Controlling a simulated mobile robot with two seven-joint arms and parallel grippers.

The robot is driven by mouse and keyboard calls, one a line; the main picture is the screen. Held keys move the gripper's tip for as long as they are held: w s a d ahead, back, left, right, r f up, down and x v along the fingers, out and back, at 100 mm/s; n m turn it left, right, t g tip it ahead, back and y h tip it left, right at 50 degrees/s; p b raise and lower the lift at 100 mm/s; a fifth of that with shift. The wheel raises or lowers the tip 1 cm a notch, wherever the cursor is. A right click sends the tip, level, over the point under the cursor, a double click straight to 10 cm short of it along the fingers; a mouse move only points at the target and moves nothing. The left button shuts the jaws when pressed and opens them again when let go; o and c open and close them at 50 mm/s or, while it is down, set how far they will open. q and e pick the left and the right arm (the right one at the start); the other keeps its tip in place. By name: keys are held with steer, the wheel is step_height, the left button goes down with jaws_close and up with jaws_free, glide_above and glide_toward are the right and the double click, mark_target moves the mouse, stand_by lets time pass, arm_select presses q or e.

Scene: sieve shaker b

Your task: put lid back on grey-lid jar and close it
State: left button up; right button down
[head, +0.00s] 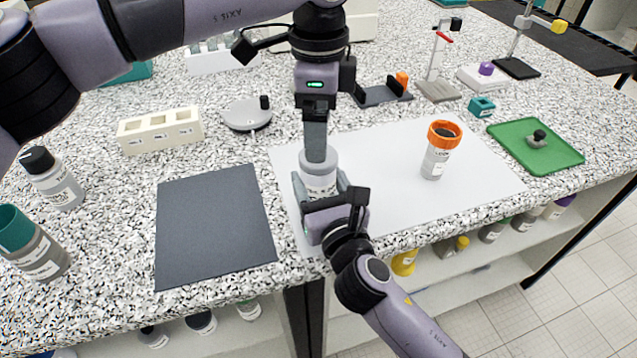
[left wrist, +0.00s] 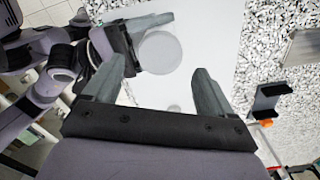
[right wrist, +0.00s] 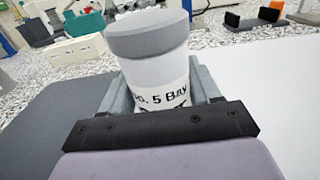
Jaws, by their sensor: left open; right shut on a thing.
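The grey-lid jar (head: 319,187) stands upright near the left edge of the white mat. My right gripper (head: 322,192) is shut around its body, with a finger on each side in the right wrist view (right wrist: 160,95). The grey lid (right wrist: 150,33) sits level on top of the jar; I cannot tell if it is screwed tight. My left gripper (head: 316,156) points down just above the lid in the head view. In the left wrist view its fingers (left wrist: 155,85) are spread and empty, and the lid (left wrist: 160,52) lies off beyond them, outside the gap.
A jar with an orange top (head: 437,155) stands on the white mat (head: 390,165) to the right. A dark mat (head: 213,225) lies to the left, with two jars beyond it. A cream block (head: 160,133), a round grey dish (head: 247,117) and a green tray (head: 520,150) stand around.

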mark_target(318, 183)
arm_select(q)
steer(key=shift+f, duration=2.6)
